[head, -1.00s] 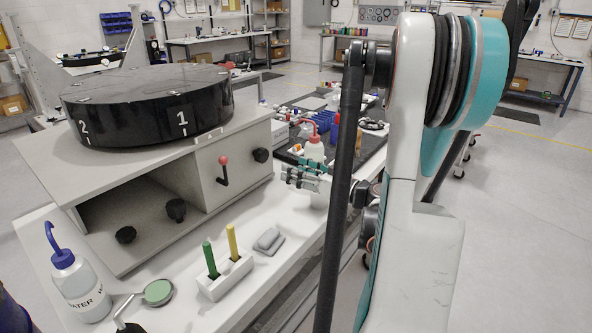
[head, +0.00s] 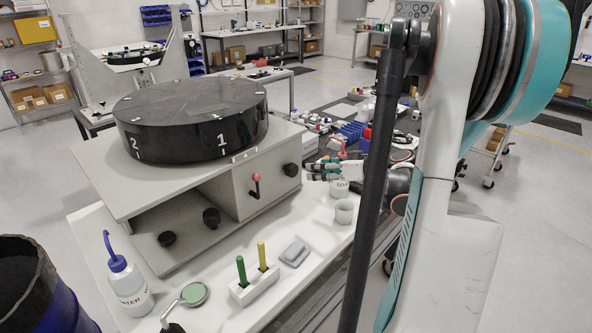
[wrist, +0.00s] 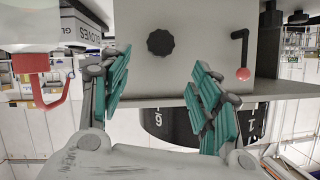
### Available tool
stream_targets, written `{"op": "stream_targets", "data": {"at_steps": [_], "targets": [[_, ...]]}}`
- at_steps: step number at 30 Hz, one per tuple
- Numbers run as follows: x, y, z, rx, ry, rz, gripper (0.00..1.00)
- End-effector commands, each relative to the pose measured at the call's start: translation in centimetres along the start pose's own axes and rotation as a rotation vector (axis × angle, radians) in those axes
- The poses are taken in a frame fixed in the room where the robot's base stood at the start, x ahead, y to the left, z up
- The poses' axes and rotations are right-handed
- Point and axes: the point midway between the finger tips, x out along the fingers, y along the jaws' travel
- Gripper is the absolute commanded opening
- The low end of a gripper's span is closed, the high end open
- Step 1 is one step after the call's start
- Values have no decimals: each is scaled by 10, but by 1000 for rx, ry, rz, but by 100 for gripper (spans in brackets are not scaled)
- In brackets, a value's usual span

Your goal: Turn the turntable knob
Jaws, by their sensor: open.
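The black turntable (head: 185,133), with a 2 and a 1 on its rim, sits on a grey housing (head: 243,193). A round black knob (head: 291,169) is on the housing's front face, right of a red-balled lever (head: 256,180). Two more black knobs, one (head: 211,217) and another (head: 167,238), are lower left. My gripper (head: 318,171) is open and empty, just right of the face knob. In the upside-down wrist view, that knob (wrist: 160,42) lies ahead between the spread teal fingers (wrist: 155,85), apart from them.
A wash bottle (head: 128,282), a green-topped stand (head: 195,293), a holder with green and yellow sticks (head: 254,285) and a cup (head: 344,211) are on the white bench. In the wrist view, a red-spouted bottle (wrist: 42,85) and a gloves box (wrist: 80,30) are close by the left finger.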

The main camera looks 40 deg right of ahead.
Motion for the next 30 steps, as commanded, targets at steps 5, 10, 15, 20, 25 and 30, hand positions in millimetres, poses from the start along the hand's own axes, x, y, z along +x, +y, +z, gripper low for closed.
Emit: {"op": "stream_targets", "data": {"at_steps": [5,10,15,20,25,30], "targets": [[39,0,2,-1,0,-3,57],[71,-1,2,-1,0,-4,57],[94,0,1,-1,1,-2,57],[105,0,0,-1,1,-1,57],[107,0,0,0,1,0,57],[107,0,0,0,1,0,55]]}}
